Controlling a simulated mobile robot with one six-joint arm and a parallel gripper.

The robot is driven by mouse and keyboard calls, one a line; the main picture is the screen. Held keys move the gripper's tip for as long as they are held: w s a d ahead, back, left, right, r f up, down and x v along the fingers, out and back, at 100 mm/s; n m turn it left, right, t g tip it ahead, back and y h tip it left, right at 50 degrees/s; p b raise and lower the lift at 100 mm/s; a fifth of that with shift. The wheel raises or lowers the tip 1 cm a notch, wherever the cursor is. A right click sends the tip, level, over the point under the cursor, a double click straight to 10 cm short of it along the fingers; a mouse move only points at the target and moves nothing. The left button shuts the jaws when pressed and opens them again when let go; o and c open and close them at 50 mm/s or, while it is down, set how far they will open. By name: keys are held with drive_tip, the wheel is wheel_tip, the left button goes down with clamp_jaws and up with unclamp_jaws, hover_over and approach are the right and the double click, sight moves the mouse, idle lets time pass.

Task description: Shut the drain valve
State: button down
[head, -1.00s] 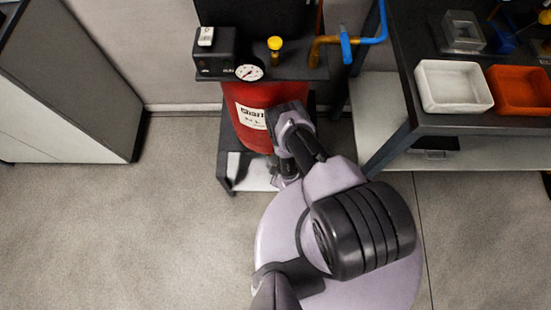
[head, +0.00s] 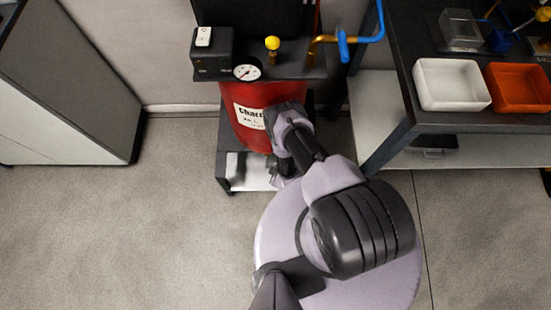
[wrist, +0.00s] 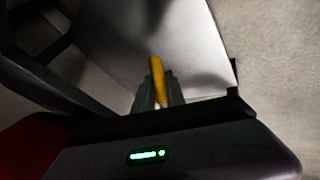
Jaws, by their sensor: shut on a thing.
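The drain valve's yellow handle (wrist: 160,78) shows in the wrist view, pinched between the grey fingers of my gripper (wrist: 157,88). My gripper is shut on it. The handle points up the picture, roughly in line with the fingers. The valve body is not visible. In the head view my gripper (head: 279,178) is low at the foot of the red tank (head: 248,126), over the stand's lower shelf. My arm hides the handle there.
The tank's stand has a pale lower shelf (head: 244,174). A pressure gauge (head: 247,72) and a yellow knob (head: 272,43) are on top. A workbench (head: 440,128) with white and orange trays stands right, a grey cabinet (head: 85,80) left. The floor between is clear.

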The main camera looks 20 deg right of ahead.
drive_tip(key=shift+r, duration=0.15)
idle(0.8)
drive_tip(key=h, duration=0.1)
drive_tip(key=r+n+g+h, duration=0.1)
drive_tip(key=h, duration=0.2)
drive_tip(key=shift+d+r, duration=0.25)
drive_tip(key=shift+d, duration=0.15)
drive_tip(key=shift+s+d+r+n+g+h, duration=0.15)
drive_tip(key=shift+r+n+g+h, duration=0.25)
drive_tip(key=shift+h, duration=0.6)
drive_tip(key=shift+d+r+n+g+h, duration=0.15)
drive_tip(key=shift+r+n+h, duration=0.3)
drive_tip(key=shift+h, duration=0.55)
drive_tip(key=shift+r, duration=0.1)
drive_tip(key=c, duration=1.4)
unclamp_jaws()
drive_tip(key=p+v, duration=0.5)
drive_tip(key=v, duration=1.2)
drive_tip(key=shift+a+r, duration=0.15)
drive_tip(key=shift+r, duration=0.05)
